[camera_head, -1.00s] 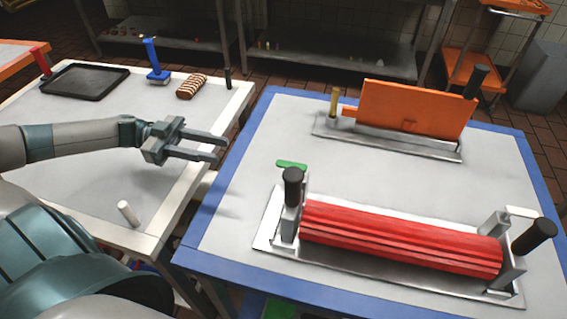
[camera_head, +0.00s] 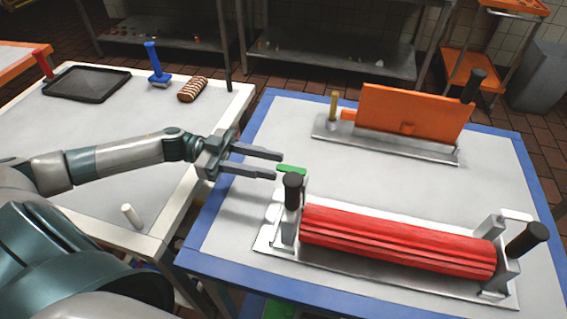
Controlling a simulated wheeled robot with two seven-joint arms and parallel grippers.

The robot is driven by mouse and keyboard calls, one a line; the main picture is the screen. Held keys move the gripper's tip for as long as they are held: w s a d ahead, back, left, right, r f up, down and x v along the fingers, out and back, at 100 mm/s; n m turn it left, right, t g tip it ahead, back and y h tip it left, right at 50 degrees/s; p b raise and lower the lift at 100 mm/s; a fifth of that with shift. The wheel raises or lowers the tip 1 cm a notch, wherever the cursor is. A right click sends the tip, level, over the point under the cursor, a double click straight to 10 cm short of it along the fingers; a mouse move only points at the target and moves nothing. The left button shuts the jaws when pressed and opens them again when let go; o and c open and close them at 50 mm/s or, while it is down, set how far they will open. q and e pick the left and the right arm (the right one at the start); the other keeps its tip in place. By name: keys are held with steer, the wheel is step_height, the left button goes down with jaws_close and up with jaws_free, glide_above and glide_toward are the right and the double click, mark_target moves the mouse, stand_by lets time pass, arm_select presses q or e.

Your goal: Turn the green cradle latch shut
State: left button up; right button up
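The green cradle latch (camera_head: 291,169) is a small flat tab at the left end of the red roller's cradle, just behind a black knob (camera_head: 293,188). The red ribbed roller (camera_head: 398,241) lies in the grey metal cradle (camera_head: 262,241) on the blue-edged table. My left gripper (camera_head: 279,165) is open, its two fingers pointing right. Its fingertips are close to the left end of the latch; I cannot tell whether they touch it. Nothing is between the fingers. My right gripper is not in view.
An orange plate (camera_head: 412,112) on a metal base stands at the back of the blue-edged table (camera_head: 215,215). The left table holds a black tray (camera_head: 87,84), a blue-handled tool (camera_head: 155,62), a striped loaf (camera_head: 193,89) and a white peg (camera_head: 131,215). The middle of the blue-edged table is clear.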

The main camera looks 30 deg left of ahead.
mark_target(284, 167)
arm_select(q)
steer(key=shift+p+x, duration=0.35)
steer(key=shift+x, duration=1.75)
jaws_close()
